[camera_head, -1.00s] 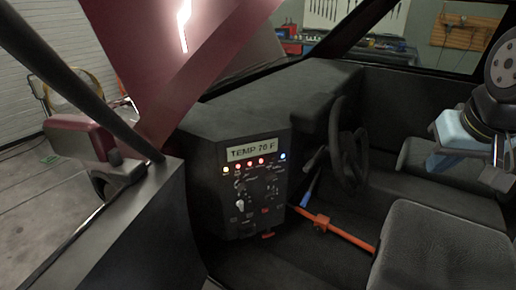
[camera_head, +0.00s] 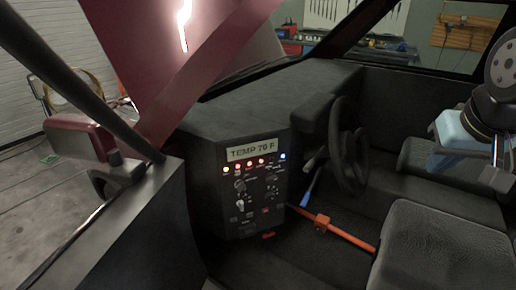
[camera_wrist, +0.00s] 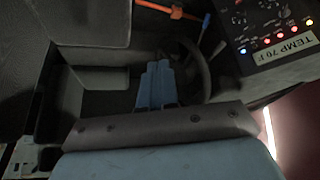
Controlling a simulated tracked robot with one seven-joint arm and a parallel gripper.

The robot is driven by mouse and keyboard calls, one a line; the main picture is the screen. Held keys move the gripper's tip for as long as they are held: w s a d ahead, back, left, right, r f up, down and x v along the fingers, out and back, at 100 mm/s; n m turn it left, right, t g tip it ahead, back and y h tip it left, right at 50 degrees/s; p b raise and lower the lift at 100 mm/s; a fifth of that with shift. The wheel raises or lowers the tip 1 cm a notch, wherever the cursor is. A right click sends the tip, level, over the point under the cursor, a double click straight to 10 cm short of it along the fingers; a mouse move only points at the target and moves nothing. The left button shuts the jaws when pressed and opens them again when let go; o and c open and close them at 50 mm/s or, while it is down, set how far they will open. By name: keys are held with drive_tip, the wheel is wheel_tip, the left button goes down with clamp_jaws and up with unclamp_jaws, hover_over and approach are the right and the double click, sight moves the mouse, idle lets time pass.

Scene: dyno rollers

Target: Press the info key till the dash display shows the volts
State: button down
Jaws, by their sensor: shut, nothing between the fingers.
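The dash display (camera_head: 251,149) is a pale lit strip on top of the dark control panel (camera_head: 243,205). It reads TEMP 70 F. It also shows upside down in the wrist view (camera_wrist: 287,47). Below it is a row of small lights, yellow, red and blue, then knobs and switches. The info key cannot be told apart from the other controls; labels are too small to read. My gripper (camera_wrist: 157,66) has blue fingers, shut and empty. In the head view my blue gripper body (camera_head: 455,140) is at the right, above the seats, well apart from the panel.
A black steering wheel (camera_head: 348,145) stands between the panel and my gripper. An orange bar (camera_head: 340,233) runs across the floor toward the seat (camera_head: 440,245). A blue-handled tool (camera_head: 311,186) is beside the panel. The door frame and a dark pillar are at the left.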

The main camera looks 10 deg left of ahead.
sight(250, 215)
idle(0.5)
drive_tip(key=w+a+f+n+g+h, duration=0.2)
drive_tip(key=w+a+f+n+h, duration=0.35)
drive_tip(key=w+f+n, duration=0.45)
drive_tip(key=w+a+f+n+g+h, duration=0.2)
drive_tip(key=w+a+f+n+h, duration=0.4)
drive_tip(key=f, duration=0.7)
drive_tip(key=s+a+f+n+t+y, duration=0.3)
drive_tip(key=a+f+n+t+y, duration=0.4)
drive_tip(key=a+f+n+t, duration=0.9)
drive_tip(key=a+f+n, duration=0.5)
drive_tip(key=f+n, duration=0.3)
drive_tip(key=n, duration=0.3)
drive_tip(key=shift+a+f+t, duration=0.2)
drive_tip(key=shift+a+t, duration=0.1)
drive_tip(key=shift+t, duration=0.1)
drive_tip(key=shift+s, duration=0.1)
drive_tip(key=w+a, duration=0.4)
drive_tip(key=w, duration=0.3)
drive_tip(key=shift+w+a, duration=0.2)
drive_tip(key=shift+a, duration=0.2)
idle(0.9)
